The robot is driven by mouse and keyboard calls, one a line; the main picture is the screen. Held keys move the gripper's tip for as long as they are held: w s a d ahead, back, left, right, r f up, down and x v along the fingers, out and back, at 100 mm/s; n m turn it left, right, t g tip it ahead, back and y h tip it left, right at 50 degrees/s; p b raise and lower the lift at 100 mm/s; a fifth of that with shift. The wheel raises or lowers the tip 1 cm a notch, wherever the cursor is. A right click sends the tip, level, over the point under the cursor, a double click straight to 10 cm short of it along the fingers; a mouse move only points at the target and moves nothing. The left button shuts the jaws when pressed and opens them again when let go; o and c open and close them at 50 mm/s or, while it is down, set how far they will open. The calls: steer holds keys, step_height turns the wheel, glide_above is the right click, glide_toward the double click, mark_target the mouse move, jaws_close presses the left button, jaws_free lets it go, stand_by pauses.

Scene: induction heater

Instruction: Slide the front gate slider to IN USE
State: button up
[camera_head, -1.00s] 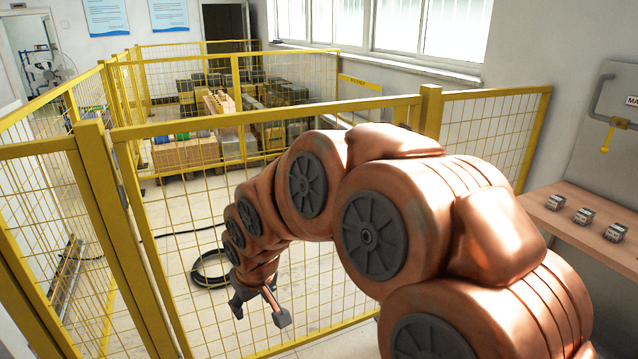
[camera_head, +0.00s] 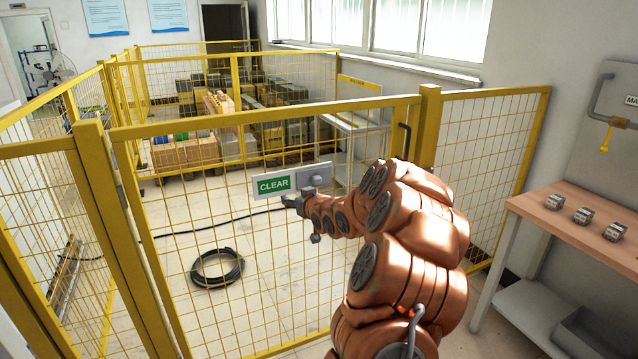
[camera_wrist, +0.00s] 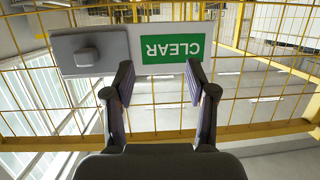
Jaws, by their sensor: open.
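The gate sign (camera_head: 262,195) hangs on the yellow mesh of the front gate. It shows a green CLEAR panel (camera_head: 273,184) on its left and a grey slider plate with a knob (camera_head: 316,180) on its right. No IN USE text is visible. In the wrist view the sign appears upside down, with the CLEAR panel (camera_wrist: 172,50) at right and the slider knob (camera_wrist: 87,56) at left. My gripper (camera_wrist: 158,78) is open and empty, its fingertips just below the CLEAR panel in that view, to the right of the knob. It also shows just below the sign in the head view (camera_head: 303,218).
The yellow front gate (camera_head: 250,125) has a dark handle (camera_head: 404,140) near its right post. A wooden bench (camera_head: 570,220) with several small metal blocks stands at the right. A black cable coil (camera_head: 218,268) lies on the floor behind the mesh.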

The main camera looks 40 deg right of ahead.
mark_target(319, 181)
steer(key=s+d+t+h, duration=0.2)
steer(key=s+d+t, duration=0.1)
steer(key=d, duration=0.8)
steer(key=shift+m, duration=0.4)
steer(key=shift+f+p+x, duration=0.15)
steer(key=shift+p+x, duration=0.45)
steer(key=shift+x, duration=0.85)
steer(key=shift+f+p+x, duration=0.1)
steer(key=shift+p+x, duration=0.45)
steer(key=shift+x, duration=0.9)
steer(key=shift+w+f, duration=0.1)
steer(key=shift+w, duration=0.7)
jaws_close()
